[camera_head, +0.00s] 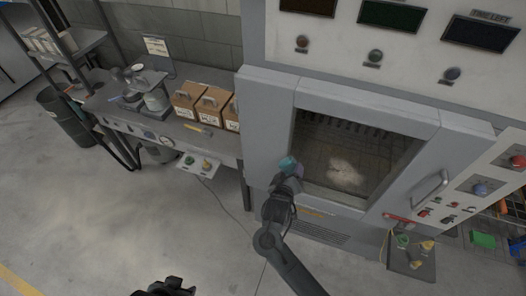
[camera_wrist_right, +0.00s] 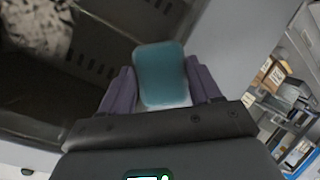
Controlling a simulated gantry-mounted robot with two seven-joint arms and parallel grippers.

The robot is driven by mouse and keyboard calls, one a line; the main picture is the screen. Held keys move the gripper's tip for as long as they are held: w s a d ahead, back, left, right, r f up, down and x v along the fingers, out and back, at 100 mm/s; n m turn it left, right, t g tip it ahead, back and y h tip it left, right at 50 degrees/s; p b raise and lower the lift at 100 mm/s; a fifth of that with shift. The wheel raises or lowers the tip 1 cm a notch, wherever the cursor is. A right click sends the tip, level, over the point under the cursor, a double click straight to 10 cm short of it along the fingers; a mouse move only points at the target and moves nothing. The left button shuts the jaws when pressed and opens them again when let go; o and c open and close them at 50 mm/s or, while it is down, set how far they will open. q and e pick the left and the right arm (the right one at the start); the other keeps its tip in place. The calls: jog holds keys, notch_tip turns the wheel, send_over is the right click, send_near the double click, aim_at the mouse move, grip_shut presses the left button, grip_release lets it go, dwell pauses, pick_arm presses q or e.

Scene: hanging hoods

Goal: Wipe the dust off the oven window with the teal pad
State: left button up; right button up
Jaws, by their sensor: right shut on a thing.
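The oven window (camera_head: 385,150) is a dark pane in the grey oven door. A pale dust patch (camera_head: 345,172) lies on its lower middle; a speckled pale patch also shows at the upper left of the right wrist view (camera_wrist_right: 40,28). My right gripper (camera_head: 290,170) is shut on the teal pad (camera_wrist_right: 160,75), with a purple finger on each side of it. The pad shows small at the window's lower left edge in the head view (camera_head: 286,163); I cannot tell if it touches. Part of my left gripper (camera_head: 165,287) shows dark at the bottom edge; its fingers are unclear.
The door handle (camera_head: 430,188) stands out right of the window, near a control panel (camera_head: 455,195). A workbench (camera_head: 215,148) with cardboard boxes (camera_head: 188,102) and a dark bin (camera_head: 62,115) stand at left. The floor in front is mostly clear.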

jog(key=s+d+f+m+h+p, duration=0.2)
jog(key=s+d+f+m+h, duration=0.15)
jog(key=s+d+f, duration=0.45)
jog(key=w+d+r+b, duration=0.1)
jog(key=w+d+b, duration=0.2)
jog(key=w, duration=0.3)
jog(key=shift+g+h+b, duration=0.3)
jog(key=shift+h+b, duration=0.15)
jog(key=shift+b, duration=0.35)
jog(key=shift+w, duration=0.1)
jog(key=shift+w, duration=0.2)
jog(key=shift+w+d+b, duration=0.25)
jog(key=shift+w+b, duration=0.2)
jog(key=shift+w, duration=0.2)
jog(key=shift+w+d, duration=0.1)
jog(key=shift+w, duration=0.3)
jog(key=shift+d+r, duration=0.1)
